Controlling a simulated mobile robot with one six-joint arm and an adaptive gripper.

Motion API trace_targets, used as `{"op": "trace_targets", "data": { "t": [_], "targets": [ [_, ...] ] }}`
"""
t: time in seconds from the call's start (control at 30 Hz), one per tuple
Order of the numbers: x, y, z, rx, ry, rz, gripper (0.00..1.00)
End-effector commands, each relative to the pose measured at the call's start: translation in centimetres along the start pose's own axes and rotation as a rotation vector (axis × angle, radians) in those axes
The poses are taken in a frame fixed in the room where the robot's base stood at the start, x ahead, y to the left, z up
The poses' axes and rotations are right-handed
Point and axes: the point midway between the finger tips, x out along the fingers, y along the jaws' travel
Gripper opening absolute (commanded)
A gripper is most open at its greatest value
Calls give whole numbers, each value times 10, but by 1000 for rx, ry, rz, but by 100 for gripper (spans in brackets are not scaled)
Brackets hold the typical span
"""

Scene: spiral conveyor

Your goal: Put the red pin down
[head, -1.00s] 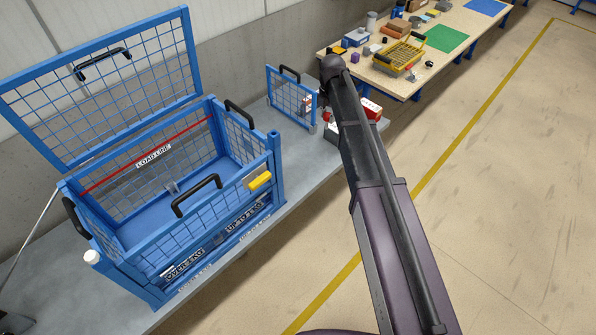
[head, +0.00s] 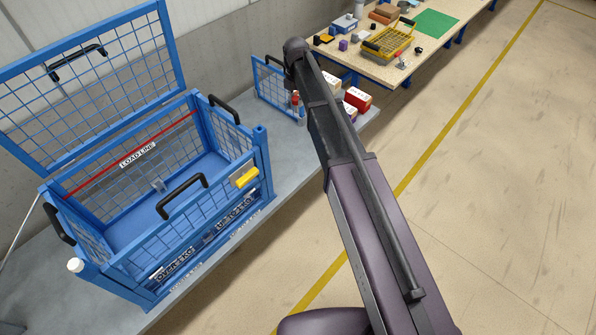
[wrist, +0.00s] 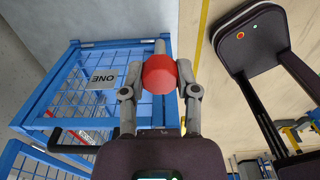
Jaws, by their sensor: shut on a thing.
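The red pin (wrist: 159,74) shows in the wrist view as a red faceted head between the two fingers of my gripper (wrist: 160,66). My gripper is shut on it. The pin's lower part is hidden in that view. Beside and behind the pin is a blue mesh panel (wrist: 47,112) with a "ONE" sign (wrist: 101,78). In the head view my arm hides most of the gripper. A small red shape (head: 295,99) shows left of my arm, close to the small blue mesh panel (head: 265,80); I cannot tell whether it is the pin.
A large blue mesh cage (head: 228,222) with its lid raised stands on the grey ledge at left. Red and white boxes (head: 357,98) sit right of my arm. A wooden table (head: 425,52) with a yellow basket (head: 392,42) stands behind. The floor at right is clear.

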Motion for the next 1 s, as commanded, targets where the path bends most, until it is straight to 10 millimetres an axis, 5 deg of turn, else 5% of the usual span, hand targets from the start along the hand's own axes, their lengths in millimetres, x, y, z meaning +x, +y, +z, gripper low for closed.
{"op": "trace_targets", "data": {
  "t": [0.37, 1.0],
  "targets": [
    [25, -8, -9, -1, 0, 0, 0],
    [128, -46, -49, -4, 2, 0, 0]
  ]
}}
